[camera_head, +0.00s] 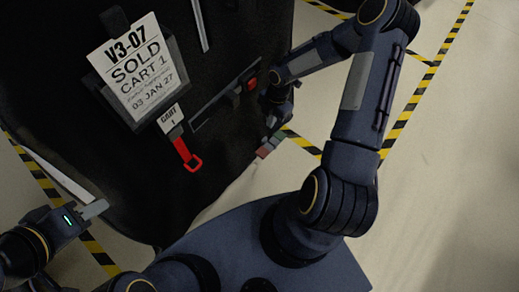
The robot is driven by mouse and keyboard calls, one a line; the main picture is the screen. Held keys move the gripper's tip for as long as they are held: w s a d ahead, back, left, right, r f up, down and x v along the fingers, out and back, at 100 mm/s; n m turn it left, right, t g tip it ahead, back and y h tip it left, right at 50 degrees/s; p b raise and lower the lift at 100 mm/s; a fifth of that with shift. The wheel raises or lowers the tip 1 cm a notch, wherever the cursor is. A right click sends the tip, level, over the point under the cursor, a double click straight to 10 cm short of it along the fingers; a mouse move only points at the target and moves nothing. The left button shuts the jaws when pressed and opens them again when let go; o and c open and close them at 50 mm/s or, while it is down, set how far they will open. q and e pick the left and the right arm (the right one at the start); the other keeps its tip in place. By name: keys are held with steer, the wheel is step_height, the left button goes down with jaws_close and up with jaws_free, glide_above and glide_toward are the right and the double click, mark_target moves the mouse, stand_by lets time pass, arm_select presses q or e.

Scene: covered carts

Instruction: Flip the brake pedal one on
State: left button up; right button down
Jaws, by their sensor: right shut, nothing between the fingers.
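A dark covered cart (205,175) fills the left and middle of the head view. A small red and grey piece (266,150) shows at the cart's lower right edge; it may be the brake pedal, but I cannot tell for sure. My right gripper (272,136) is shut and empty, close beside that piece; whether they touch is unclear. My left gripper (95,209) is at the lower left, near the cart's lower left side and away from the red piece; its fingers look like one grey block.
A "SOLD CART 1" sign (138,75) hangs on the cover. A "CART 1" tag (171,118) has a red strap with a loop (186,155). A dark bar (225,98) bears a red part (252,84). Yellow-black tape (410,95) marks the floor, clear at right.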

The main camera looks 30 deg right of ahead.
mark_target(259, 155)
arm_select(q)
steer(key=shift+d+f, duration=0.1)
steer(key=shift+f, duration=0.5)
arm_select(e)
steer(key=f, duration=0.2)
steer(key=f+n, duration=0.1)
steer(key=shift+w+a+f, duration=0.25)
steer(key=shift+w+a, duration=0.05)
